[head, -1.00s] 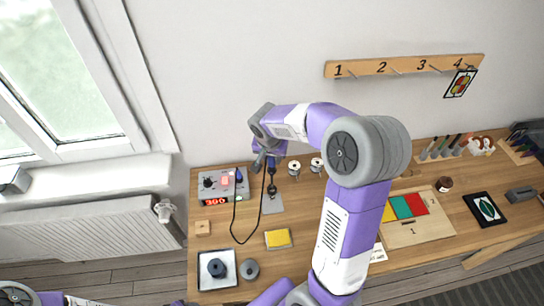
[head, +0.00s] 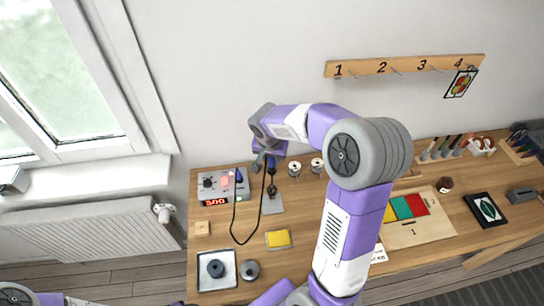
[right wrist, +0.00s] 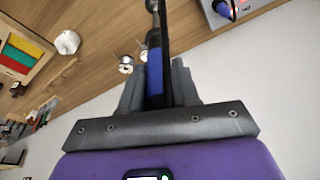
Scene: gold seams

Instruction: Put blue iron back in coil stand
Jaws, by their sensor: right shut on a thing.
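The blue iron (right wrist: 155,75) is a blue-handled tool with a black cord. My right gripper (right wrist: 157,85) is shut on its handle. In the head view the right gripper (head: 266,160) is above the back left of the bench, and the iron's blue handle (head: 279,161) shows partly behind it. The coil stand (head: 271,189) rises from a grey base plate (head: 272,205) just below the gripper. The iron's lower end points down at the stand. I cannot tell whether it is inside the coil. My left gripper is out of view.
A grey control station (head: 223,186) with a red display and another blue handle stands left of the stand. The black cord (head: 236,225) loops over the bench. Two spools (head: 294,168) stand close on the right. A yellow sponge (head: 278,239) lies in front.

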